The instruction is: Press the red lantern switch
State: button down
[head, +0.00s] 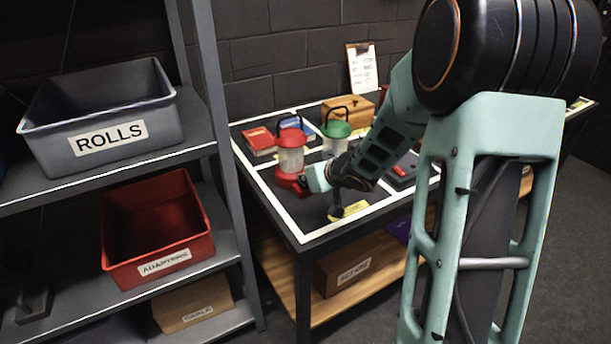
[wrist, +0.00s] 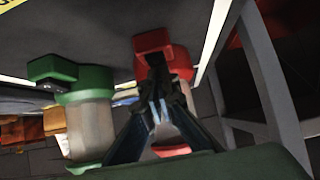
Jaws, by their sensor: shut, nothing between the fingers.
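The red lantern (head: 291,158) stands upright on the dark table, with a red cap, a pale glass body and a red base. My gripper (head: 303,182) is shut and empty at its lower right side, close to the base. In the wrist view the picture is turned over: the red base block (wrist: 152,42) lies at the tips of my gripper (wrist: 157,64), and the red cap (wrist: 171,150) shows below. My fingers hide much of the lantern. I cannot tell the switch from the base, or whether the tips touch it.
A green lantern (head: 336,132) stands close behind to the right, and also shows in the wrist view (wrist: 88,82). A red book (head: 260,139) and a wooden box (head: 349,108) lie farther back. A shelf with a grey bin (head: 60,95) and a red bin (head: 165,258) stands left.

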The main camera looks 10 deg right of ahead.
jog(key=p, duration=0.3)
jog(key=shift+w+r+g, duration=0.15)
jog(key=shift+r+g, duration=0.05)
jog(key=shift+g, duration=0.2)
jog(key=shift+f, duration=0.4)
jog(key=shift+w+a+r+p, duration=0.25)
jog(key=shift+w+r+p, duration=0.15)
jog(key=shift+w, duration=0.3)
